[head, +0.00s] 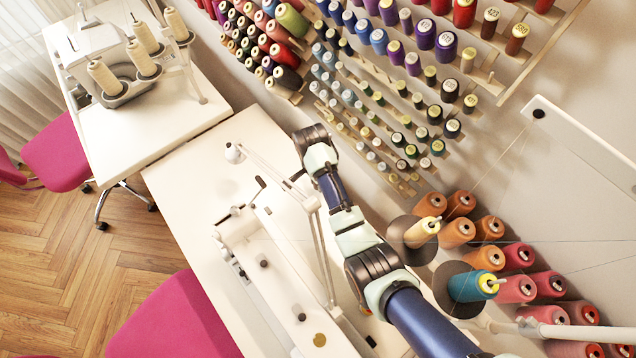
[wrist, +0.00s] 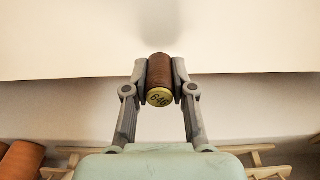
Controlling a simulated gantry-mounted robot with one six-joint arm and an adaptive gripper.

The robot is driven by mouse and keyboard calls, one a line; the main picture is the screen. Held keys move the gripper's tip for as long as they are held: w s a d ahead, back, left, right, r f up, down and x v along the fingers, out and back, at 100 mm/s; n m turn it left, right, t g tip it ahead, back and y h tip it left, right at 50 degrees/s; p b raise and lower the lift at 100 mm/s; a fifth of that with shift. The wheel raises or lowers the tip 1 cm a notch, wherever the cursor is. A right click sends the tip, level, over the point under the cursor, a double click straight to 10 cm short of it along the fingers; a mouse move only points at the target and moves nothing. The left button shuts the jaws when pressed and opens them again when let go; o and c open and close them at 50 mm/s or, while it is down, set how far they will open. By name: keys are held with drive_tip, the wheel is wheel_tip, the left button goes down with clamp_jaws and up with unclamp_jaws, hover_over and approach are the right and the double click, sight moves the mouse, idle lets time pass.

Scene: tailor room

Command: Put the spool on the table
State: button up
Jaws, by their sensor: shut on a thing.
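In the wrist view my gripper (wrist: 160,80) is shut on a brown spool (wrist: 159,72) with a yellow, numbered end cap. One finger presses on each side of the spool. A white tabletop (wrist: 60,40) fills the upper part of this view beyond the spool, with a faint shadow on it; the spool appears apart from it. In the head view the white table (head: 185,170) stands below my arm. The gripper and the held spool cannot be made out there, hidden by my arm.
A white sewing machine (head: 265,265) takes up much of the table's near part. Wall racks hold many thread spools (head: 425,35), and large cones (head: 490,257) stand at right. Pink chairs (head: 175,320) are at left. The table's far left part is clear.

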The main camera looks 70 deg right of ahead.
wheel_tip(320, 180, down, 4)
drive_tip(key=shift+f+b, duration=0.1)
drive_tip(key=shift+b, duration=0.55)
drive_tip(key=shift+f, duration=0.1)
drive_tip(key=o, duration=0.8)
drive_tip(key=r+p, duration=0.1)
drive_tip(key=r, duration=0.3)
drive_tip(key=r+p, duration=0.1)
drive_tip(key=r, duration=0.3)
drive_tip(key=r+p, duration=0.1)
drive_tip(key=r, duration=0.3)
drive_tip(key=shift+w+a+r+p, duration=0.15)
drive_tip(key=shift+w+a+p, duration=0.15)
drive_tip(key=shift+a+p, duration=0.1)
